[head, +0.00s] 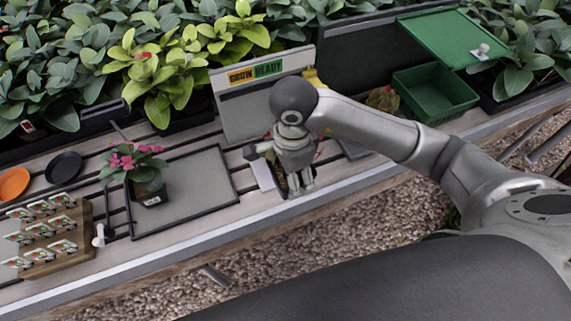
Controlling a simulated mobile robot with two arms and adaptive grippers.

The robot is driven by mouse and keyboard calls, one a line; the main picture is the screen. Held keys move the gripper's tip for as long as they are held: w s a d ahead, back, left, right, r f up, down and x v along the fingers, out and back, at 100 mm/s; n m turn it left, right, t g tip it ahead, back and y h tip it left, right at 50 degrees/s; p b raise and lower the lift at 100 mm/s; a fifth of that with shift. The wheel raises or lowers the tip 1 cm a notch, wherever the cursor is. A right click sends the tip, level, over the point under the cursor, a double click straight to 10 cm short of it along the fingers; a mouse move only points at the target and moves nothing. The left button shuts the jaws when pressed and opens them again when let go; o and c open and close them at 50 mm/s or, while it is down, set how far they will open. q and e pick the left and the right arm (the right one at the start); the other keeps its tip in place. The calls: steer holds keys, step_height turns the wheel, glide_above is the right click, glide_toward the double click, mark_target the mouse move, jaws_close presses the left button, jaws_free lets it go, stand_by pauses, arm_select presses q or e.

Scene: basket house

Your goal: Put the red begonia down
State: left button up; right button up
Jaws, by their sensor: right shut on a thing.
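My right gripper (300,188) points down over the wooden bench, left of the picture's right half, with its fingers near the bench's front edge. It is shut on a plant that is mostly hidden behind the gripper and wrist; only bits of green leaf and small red specks show around it, so I take it for the red begonia. I cannot tell whether its pot touches the bench. My left gripper is not in view.
A pink-flowered potted plant (140,170) stands on a grey tray (205,180). A sign board (232,112) stands behind my gripper. A green crate (437,93) and a reddish-leaved plant (383,99) are farther right. A wooden rack of labels (45,240) and saucers (64,167) lie left.

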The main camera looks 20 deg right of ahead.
steer(key=shift+s+r, duration=0.3)
steer(key=shift+s, duration=0.4)
steer(key=n, duration=0.1)
steer(key=r+n, duration=0.1)
steer(key=d+n, duration=0.1)
steer(key=n, duration=0.1)
steer(key=shift+w+d+r, duration=0.1)
steer(key=shift+w+r, duration=0.15)
steer(key=shift+r, duration=0.15)
steer(key=r+n, duration=0.1)
steer(key=n, duration=0.1)
steer(key=d+r+n, duration=0.1)
steer(key=n, duration=0.1)
steer(key=shift+w+d+n, duration=0.1)
steer(key=shift+d+n, duration=0.05)
steer(key=shift+n, duration=0.25)
steer(key=n, duration=0.1)
steer(key=d+r+n, duration=0.1)
steer(key=n, duration=0.2)
steer(key=shift+d+r+n, duration=0.15)
steer(key=shift+r+n, duration=0.15)
steer(key=shift+r, duration=0.05)
steer(key=n, duration=0.1)
steer(key=r+n, duration=0.1)
steer(key=d+n, duration=0.1)
steer(key=shift+s+r+n, duration=0.2)
steer(key=shift+r+n, duration=0.1)
steer(key=shift+n, duration=0.1)
